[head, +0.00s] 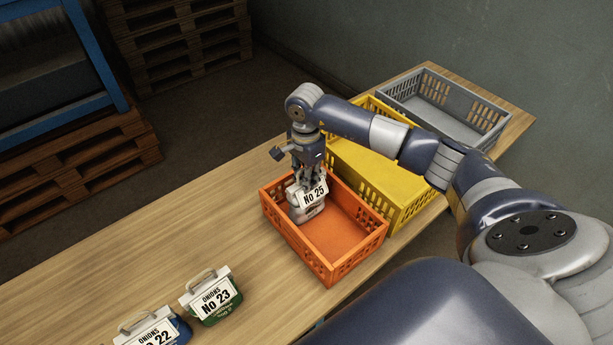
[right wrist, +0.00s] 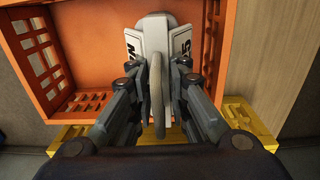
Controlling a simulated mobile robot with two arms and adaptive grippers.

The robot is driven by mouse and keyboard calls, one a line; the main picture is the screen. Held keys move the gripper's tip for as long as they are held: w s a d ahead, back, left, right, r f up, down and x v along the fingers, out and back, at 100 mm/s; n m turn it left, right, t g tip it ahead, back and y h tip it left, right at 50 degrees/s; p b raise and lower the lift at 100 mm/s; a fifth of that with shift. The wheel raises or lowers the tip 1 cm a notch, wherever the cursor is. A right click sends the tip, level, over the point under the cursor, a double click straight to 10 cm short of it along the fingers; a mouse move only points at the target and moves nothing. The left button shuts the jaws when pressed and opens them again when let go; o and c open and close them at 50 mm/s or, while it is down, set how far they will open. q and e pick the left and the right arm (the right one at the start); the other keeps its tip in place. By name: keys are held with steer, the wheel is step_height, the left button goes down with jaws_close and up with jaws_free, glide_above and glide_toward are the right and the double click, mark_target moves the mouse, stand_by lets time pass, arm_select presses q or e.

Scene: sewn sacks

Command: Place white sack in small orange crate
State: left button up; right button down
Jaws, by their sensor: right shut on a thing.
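The white sack (head: 308,206), with a label reading No 25, is inside the small orange crate (head: 352,255), at its far left corner. It also shows in the right wrist view (right wrist: 157,35), with its loop handle between the fingers. My right gripper (head: 307,180) is above the sack and shut on its handle. The orange crate also shows in the right wrist view (right wrist: 95,20). Whether the sack's base touches the crate floor I cannot tell. My left gripper is not in view.
A yellow crate (head: 372,180) stands right behind the orange one, and a grey crate (head: 440,115) stands farther back. A green sack No 23 (head: 212,298) and a blue sack No 22 (head: 155,332) stand at the front left. The wooden table (head: 150,240) is clear at left.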

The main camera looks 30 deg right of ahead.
steer(key=shift+f, duration=0.1)
steer(key=c, duration=1.7)
jaws_free()
steer(key=shift+o, duration=0.8)
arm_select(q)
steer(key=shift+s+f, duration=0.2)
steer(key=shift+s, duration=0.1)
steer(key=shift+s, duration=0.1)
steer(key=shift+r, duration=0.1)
arm_select(e)
steer(key=shift+r, duration=0.3)
step_height(320, 180, up, 10)
steer(key=b, duration=0.4)
steer(key=shift+w+r, duration=0.1)
steer(key=shift+r, duration=0.15)
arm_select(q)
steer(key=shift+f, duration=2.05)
arm_select(e)
steer(key=shift+r, duration=0.6)
